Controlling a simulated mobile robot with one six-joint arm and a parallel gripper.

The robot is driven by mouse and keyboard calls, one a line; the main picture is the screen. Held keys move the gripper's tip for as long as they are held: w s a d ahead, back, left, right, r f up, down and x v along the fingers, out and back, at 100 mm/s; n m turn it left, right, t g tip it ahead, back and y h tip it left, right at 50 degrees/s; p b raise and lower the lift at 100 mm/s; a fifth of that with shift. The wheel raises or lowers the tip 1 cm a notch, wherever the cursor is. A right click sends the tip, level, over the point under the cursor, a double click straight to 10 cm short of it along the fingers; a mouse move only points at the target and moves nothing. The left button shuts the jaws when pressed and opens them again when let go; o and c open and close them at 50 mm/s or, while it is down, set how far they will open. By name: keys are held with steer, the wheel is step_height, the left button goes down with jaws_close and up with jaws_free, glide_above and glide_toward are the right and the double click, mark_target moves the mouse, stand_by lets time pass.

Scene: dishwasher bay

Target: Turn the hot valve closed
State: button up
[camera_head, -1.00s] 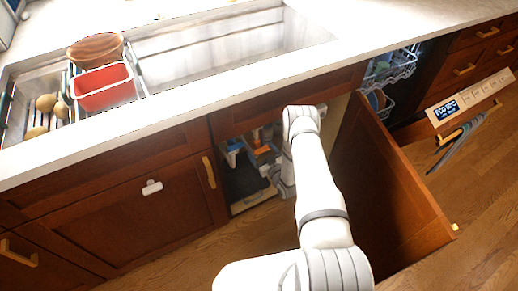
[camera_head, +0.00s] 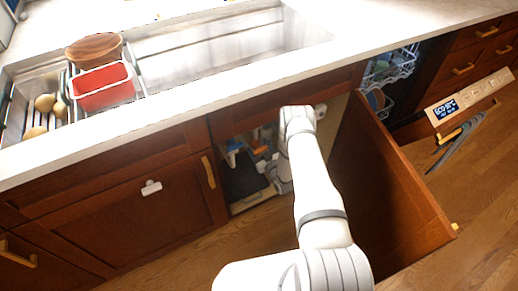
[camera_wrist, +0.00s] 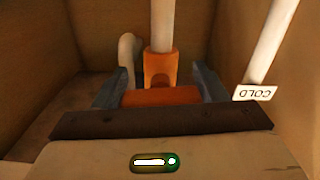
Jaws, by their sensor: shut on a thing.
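An orange valve (camera_wrist: 161,66) sits on a pale upright pipe (camera_wrist: 163,22) in the middle of the wrist view. Its orange handle (camera_wrist: 160,97) lies crosswise between the two grey fingers of my gripper (camera_wrist: 160,91), which is shut on it. A white tag reading COLD, upside down (camera_wrist: 254,92), is on another pale pipe (camera_wrist: 270,45) to the right. No hot label shows on the gripped valve's pipe. In the head view my arm reaches into the open cabinet under the sink, and its wrist hides most of the valve area.
The open cabinet door (camera_head: 392,185) stands right of my arm. The cabinet's walls (camera_wrist: 95,30) are close around the gripper. The counter edge (camera_head: 190,112) runs above. A bent pale pipe (camera_wrist: 127,50) is just left of the valve.

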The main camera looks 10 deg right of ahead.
steer(key=shift+m+b, duration=0.5)
steer(key=shift+m, duration=0.3)
steer(key=shift+c, duration=0.3)
steer(key=o, duration=1)
steer(key=shift+s, duration=0.1)
steer(key=v, duration=0.7)
steer(key=shift+s+d+p, duration=0.1)
steer(key=shift+s+p, duration=0.15)
steer(key=shift+p, duration=0.1)
